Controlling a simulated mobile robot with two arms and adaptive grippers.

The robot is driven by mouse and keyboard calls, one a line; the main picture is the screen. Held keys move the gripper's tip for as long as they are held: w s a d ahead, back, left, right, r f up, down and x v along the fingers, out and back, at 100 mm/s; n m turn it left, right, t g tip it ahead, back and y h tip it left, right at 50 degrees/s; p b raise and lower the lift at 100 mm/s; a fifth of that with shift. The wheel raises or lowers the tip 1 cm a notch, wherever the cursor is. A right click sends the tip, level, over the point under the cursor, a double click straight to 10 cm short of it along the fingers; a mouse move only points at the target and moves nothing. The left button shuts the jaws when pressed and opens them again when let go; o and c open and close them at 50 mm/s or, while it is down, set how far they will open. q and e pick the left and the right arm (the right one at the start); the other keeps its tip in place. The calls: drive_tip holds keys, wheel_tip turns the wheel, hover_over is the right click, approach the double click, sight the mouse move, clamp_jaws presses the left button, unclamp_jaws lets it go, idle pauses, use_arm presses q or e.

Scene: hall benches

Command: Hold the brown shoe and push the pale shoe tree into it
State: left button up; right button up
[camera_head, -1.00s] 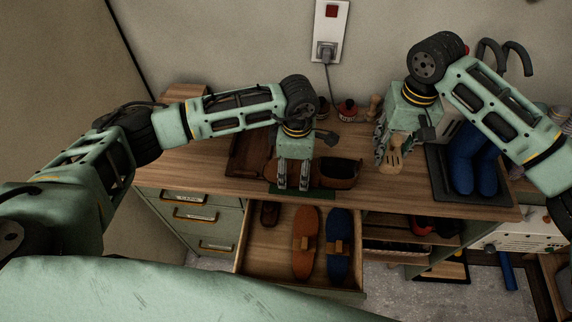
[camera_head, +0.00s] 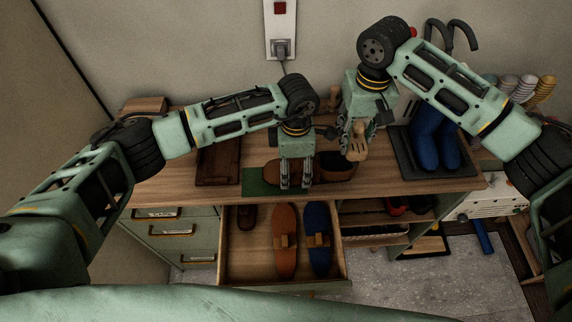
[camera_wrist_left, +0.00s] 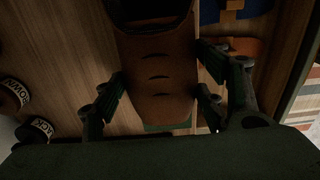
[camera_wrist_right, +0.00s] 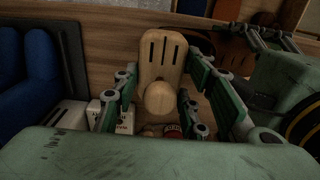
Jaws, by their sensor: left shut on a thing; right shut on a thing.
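The brown shoe (camera_head: 337,163) is over the green mat (camera_head: 258,182), its opening towards the right. My left gripper (camera_head: 295,186) is shut across the shoe's front part; in the left wrist view the shoe (camera_wrist_left: 160,75) lies between the fingers (camera_wrist_left: 162,100). I cannot tell if the sole touches the bench. My right gripper (camera_head: 352,138) is shut on the pale shoe tree (camera_head: 358,143), by the shoe's right end. In the right wrist view the slotted shoe tree (camera_wrist_right: 161,55) points away, its round knob near the palm. Whether it touches the shoe is unclear.
An open drawer (camera_head: 262,262) below holds an orange and a blue sole-shaped piece. Blue boots (camera_head: 432,138) stand on a dark tray (camera_head: 408,165) at the right. A brown wooden board (camera_head: 218,162) lies at the left. The wall stands behind the bench.

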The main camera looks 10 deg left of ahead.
use_arm(q)
drive_tip(key=shift+w+d, duration=0.1)
drive_tip(key=shift+d, duration=0.05)
idle(0.3)
drive_tip(key=shift+f, duration=1.65)
drive_tip(key=o, duration=1.6)
drive_tip(key=shift+r, duration=0.35)
drive_tip(key=shift+c, duration=0.5)
drive_tip(key=c, duration=1.2)
